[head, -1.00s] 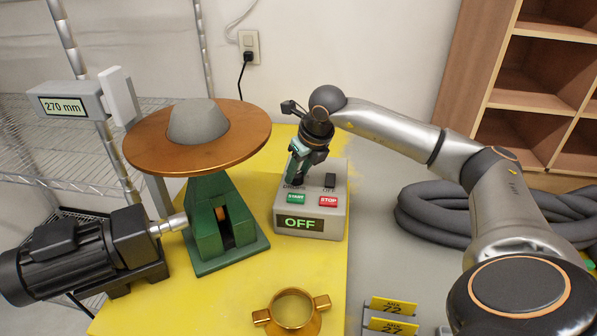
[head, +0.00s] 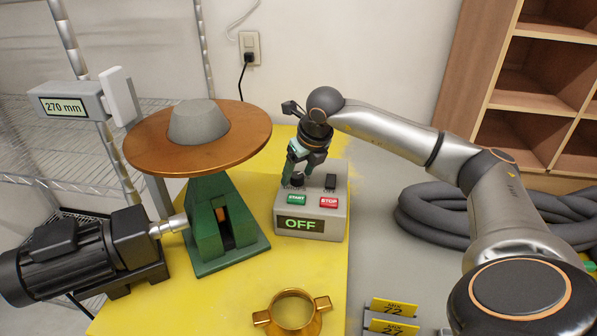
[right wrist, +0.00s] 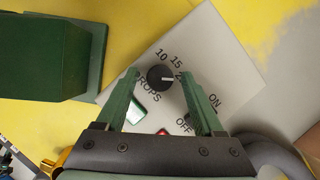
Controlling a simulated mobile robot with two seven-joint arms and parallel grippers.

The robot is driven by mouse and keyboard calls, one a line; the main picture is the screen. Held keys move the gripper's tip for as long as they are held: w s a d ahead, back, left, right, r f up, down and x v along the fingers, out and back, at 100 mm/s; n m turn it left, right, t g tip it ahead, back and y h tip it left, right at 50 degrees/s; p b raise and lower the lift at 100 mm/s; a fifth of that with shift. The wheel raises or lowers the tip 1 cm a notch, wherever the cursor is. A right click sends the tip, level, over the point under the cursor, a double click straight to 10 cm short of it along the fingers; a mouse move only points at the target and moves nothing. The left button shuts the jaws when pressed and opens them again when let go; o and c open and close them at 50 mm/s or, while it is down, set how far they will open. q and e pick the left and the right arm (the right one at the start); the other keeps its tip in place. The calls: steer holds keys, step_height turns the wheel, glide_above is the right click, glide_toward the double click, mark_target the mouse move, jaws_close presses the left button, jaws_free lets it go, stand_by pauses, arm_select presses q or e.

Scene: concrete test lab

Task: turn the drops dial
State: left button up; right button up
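The control box (head: 336,222) stands on the yellow table with a lit OFF display (head: 299,224), a green START button (head: 297,199), a red STOP button (head: 328,202) and a black switch (head: 330,181). The black drops dial (head: 297,181) is on its top left. In the right wrist view the dial (right wrist: 160,77) has a white mark pointing right, with 10, 15 and a partly hidden number around it. My right gripper (head: 298,172) is open over the dial. Its green fingertips (right wrist: 158,75) are on either side of the dial, with gaps. My left gripper is not in view.
A green stand (head: 226,225) with a copper disc (head: 250,145) and a black motor (head: 75,255) are left of the box. A dark hose coil (head: 425,215) lies to the right. A 270 mm display (head: 63,107) is at left.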

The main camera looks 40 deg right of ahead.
steer(key=v, duration=1.2)
steer(key=shift+s+r+b, duration=0.15)
steer(key=shift+r+b, duration=0.1)
steer(key=shift+b, duration=0.1)
